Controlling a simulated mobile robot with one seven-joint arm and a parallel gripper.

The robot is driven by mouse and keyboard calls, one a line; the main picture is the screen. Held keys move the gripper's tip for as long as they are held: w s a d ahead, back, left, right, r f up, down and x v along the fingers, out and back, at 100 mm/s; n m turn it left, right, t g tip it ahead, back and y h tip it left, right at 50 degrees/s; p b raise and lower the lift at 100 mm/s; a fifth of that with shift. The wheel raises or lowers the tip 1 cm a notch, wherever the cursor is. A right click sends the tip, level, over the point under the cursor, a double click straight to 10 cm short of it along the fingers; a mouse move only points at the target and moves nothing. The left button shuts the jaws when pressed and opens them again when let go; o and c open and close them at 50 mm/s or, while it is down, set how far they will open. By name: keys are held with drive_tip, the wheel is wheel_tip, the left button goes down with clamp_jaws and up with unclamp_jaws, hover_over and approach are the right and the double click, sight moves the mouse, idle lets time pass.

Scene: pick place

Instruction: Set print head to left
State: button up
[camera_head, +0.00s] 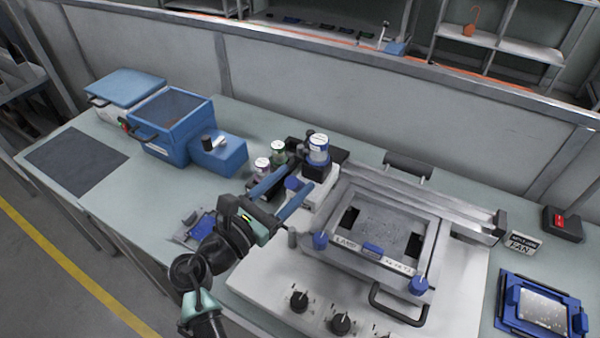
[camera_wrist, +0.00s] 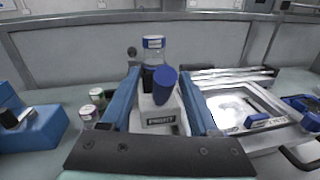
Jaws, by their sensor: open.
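The print head (camera_head: 322,190) is a white block at the left end of the machine's rail, with a clear blue-banded bottle (camera_head: 319,150) at its back. In the wrist view its front face (camera_wrist: 160,118) reads "PRINT", and a dark blue knob (camera_wrist: 166,86) stands up from it. My gripper (camera_head: 298,180) is open, its two blue fingers reaching toward the print head. In the wrist view the knob shows between the fingers (camera_wrist: 160,80). I cannot tell whether either finger touches it. The fingers and wrist hide part of the block in the head view.
A printing frame (camera_head: 345,249) with blue knobs and a handle (camera_head: 400,308) lies right of my gripper. Small jars (camera_head: 278,150) stand behind left. Blue boxes (camera_head: 172,125) are farther left. A blue fixture (camera_head: 543,308) lies at far right. A grey wall runs behind the table.

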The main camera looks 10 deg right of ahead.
drive_tip(key=v, duration=0.9)
drive_tip(key=shift+s+a, duration=0.15)
drive_tip(key=shift+a, duration=0.05)
drive_tip(key=shift+r, duration=0.1)
